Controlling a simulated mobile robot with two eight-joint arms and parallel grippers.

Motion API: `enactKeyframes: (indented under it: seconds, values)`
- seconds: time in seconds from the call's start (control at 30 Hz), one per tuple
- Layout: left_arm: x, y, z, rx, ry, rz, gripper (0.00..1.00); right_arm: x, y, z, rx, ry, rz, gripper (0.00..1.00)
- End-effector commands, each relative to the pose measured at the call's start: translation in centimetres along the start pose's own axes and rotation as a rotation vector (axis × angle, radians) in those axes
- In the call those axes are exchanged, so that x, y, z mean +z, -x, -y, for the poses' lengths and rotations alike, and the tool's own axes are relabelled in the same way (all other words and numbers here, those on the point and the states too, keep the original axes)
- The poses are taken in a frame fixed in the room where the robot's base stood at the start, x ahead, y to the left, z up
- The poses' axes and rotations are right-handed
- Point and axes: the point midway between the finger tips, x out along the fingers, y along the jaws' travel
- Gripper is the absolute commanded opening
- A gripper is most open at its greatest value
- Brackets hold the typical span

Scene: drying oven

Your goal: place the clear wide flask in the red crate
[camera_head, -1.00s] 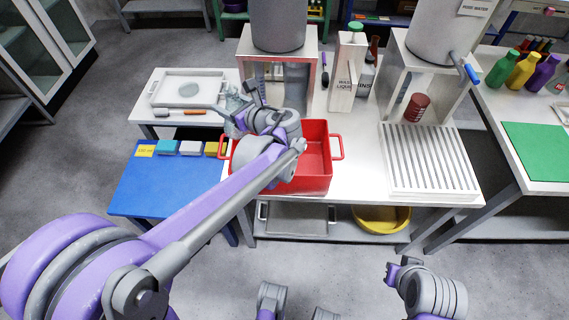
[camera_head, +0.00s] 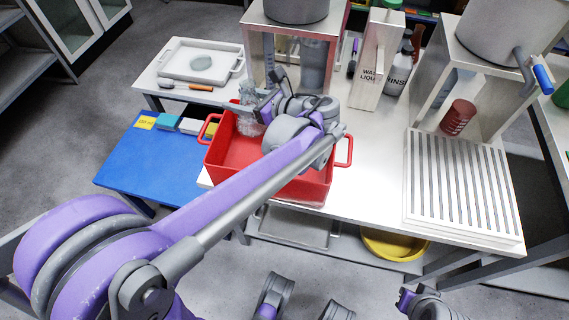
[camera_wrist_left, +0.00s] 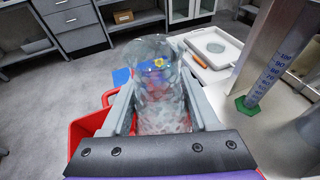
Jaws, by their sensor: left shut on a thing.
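The clear wide flask (camera_head: 249,122) is in my left gripper (camera_head: 262,106), whose jaws are shut on it. In the left wrist view the flask (camera_wrist_left: 160,95) fills the space between the two fingers (camera_wrist_left: 162,110). In the head view it overlaps the back left part of the red crate (camera_head: 310,187); I cannot tell its height above the crate floor. The crate stands on the white table, and my left arm hides part of it. Its red wall shows at the left of the wrist view (camera_wrist_left: 88,128). My right gripper is not clearly in view.
A white tray (camera_head: 232,73) stands on the side table behind the blue surface (camera_head: 135,170). A metal stand (camera_head: 328,25) is behind the crate.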

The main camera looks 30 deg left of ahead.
Motion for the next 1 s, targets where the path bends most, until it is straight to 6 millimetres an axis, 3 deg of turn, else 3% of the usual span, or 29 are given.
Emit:
enactKeyframes:
  seconds: [0.4,0.63,0.83,1.0]
  values:
    - [-6.0,-1.9,0.1,-0.001,-0.002,0.001,0.00,0.8,-2.8,0.0,0.000,0.000,0.009,0.00]
    - [-7.5,-2.3,0.1,-0.001,-0.002,0.001,0.00,0.9,-3.3,0.0,0.000,0.000,0.011,0.00]
    - [-10.0,-3.1,0.1,-0.001,-0.002,0.001,0.00,1.2,-4.4,0.0,0.000,0.000,0.014,0.00]
    - [-10.4,-3.2,0.1,-0.001,-0.002,0.001,0.00,1.2,-4.4,0.0,0.000,0.000,0.014,0.00]
